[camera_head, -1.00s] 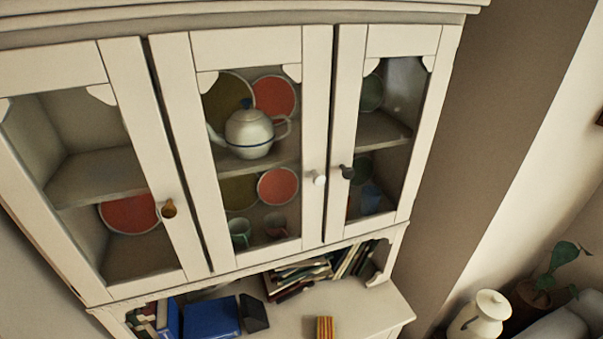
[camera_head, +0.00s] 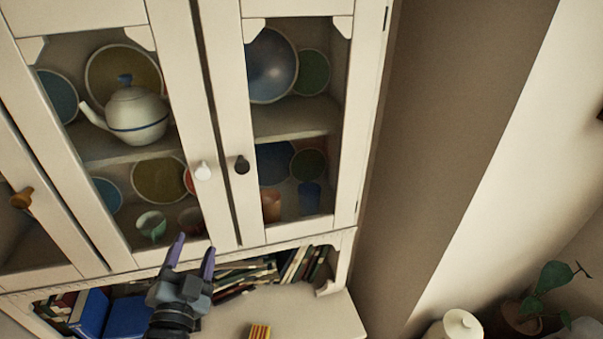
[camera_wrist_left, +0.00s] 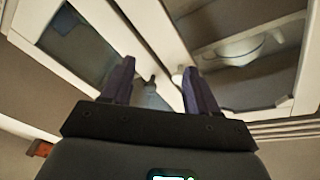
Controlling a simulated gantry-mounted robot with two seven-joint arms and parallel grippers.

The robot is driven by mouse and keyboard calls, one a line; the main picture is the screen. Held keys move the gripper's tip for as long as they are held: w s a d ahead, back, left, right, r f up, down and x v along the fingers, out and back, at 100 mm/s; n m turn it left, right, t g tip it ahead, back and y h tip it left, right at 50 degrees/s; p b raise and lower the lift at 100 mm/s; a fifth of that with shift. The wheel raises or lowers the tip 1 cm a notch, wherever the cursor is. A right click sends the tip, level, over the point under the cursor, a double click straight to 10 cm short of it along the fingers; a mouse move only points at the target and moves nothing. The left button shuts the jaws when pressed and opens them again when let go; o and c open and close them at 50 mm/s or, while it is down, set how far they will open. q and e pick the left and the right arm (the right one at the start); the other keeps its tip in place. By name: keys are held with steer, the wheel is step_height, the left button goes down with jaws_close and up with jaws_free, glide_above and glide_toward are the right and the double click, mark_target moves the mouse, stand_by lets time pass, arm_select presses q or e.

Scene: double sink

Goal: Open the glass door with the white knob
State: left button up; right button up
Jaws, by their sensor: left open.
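The white knob (camera_head: 203,171) sits on the right-hand stile of the middle glass door (camera_head: 188,110), which is shut. My left gripper (camera_head: 193,248) is open and empty, below the knob and apart from it in the head view, with its fingers pointing up. In the left wrist view, the two purple fingers (camera_wrist_left: 155,80) reach toward the cabinet. A small pale knob (camera_wrist_left: 177,76) shows beside the right finger there, and a dark knob shows between the fingers. My right gripper is in neither view.
A dark knob (camera_head: 242,165) on the right door is close to the white one. An orange-brown knob (camera_head: 22,198) is on the left door. A teapot (camera_head: 135,115), plates and cups stand behind the glass. Books (camera_head: 250,274) and a blue box (camera_head: 125,316) lie below the doors.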

arm_select(q)
step_height(320, 180, up, 3)
steer(key=w+d, duration=0.1)
steer(key=m+t, duration=0.1)
steer(key=t, duration=0.1)
glide_toward(202, 176)
steer(key=shift+h, duration=0.4)
steer(key=p+x, duration=0.2)
steer(key=x, duration=0.7)
steer(key=shift+a+r+p, duration=0.15)
steer(key=shift+a+p, duration=0.05)
steer(key=shift+p, duration=0.1)
steer(key=shift+x, duration=0.85)
steer(key=shift+c, duration=0.2)
jaws_close()
